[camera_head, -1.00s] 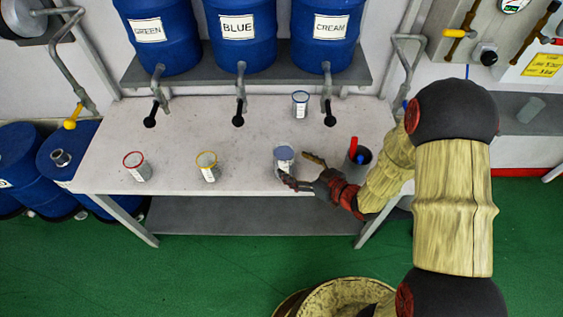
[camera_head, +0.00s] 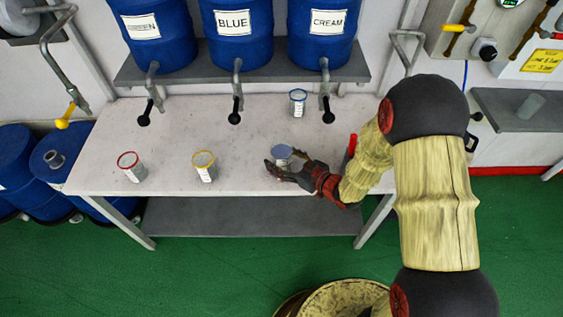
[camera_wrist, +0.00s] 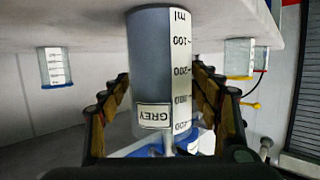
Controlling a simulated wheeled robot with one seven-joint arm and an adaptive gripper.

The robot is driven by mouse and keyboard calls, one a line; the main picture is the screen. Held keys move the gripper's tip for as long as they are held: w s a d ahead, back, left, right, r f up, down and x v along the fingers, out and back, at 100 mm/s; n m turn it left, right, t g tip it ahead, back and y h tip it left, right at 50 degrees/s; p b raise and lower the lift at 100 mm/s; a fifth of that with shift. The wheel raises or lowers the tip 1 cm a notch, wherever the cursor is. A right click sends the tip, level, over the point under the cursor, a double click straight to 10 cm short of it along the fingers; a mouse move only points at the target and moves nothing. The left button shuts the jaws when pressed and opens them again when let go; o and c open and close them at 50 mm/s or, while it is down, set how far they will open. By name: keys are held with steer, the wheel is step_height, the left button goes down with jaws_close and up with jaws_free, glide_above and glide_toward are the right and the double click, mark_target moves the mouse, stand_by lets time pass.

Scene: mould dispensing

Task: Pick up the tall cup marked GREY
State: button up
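The tall cup marked GREY (camera_wrist: 160,65) stands on the table, grey with a measuring scale and a GREY label. It fills the middle of the wrist view, upside down there. In the head view the cup (camera_head: 282,153) is partly hidden by my gripper. My gripper (camera_head: 289,164) is around the cup, one finger on each side. In the wrist view my gripper's fingers (camera_wrist: 162,75) look spread, with the cup between them. Whether either finger touches the cup is hard to tell.
A red-rimmed cup (camera_head: 131,168) and a yellow-rimmed cup (camera_head: 204,168) stand to the left on the table (camera_head: 235,180). A blue-rimmed cup (camera_head: 298,103) stands behind, near the CREAM barrel's (camera_head: 324,35) tap. A red item (camera_head: 352,145) shows just behind my arm.

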steer(key=c, duration=1.4)
steer(key=shift+o, duration=0.2)
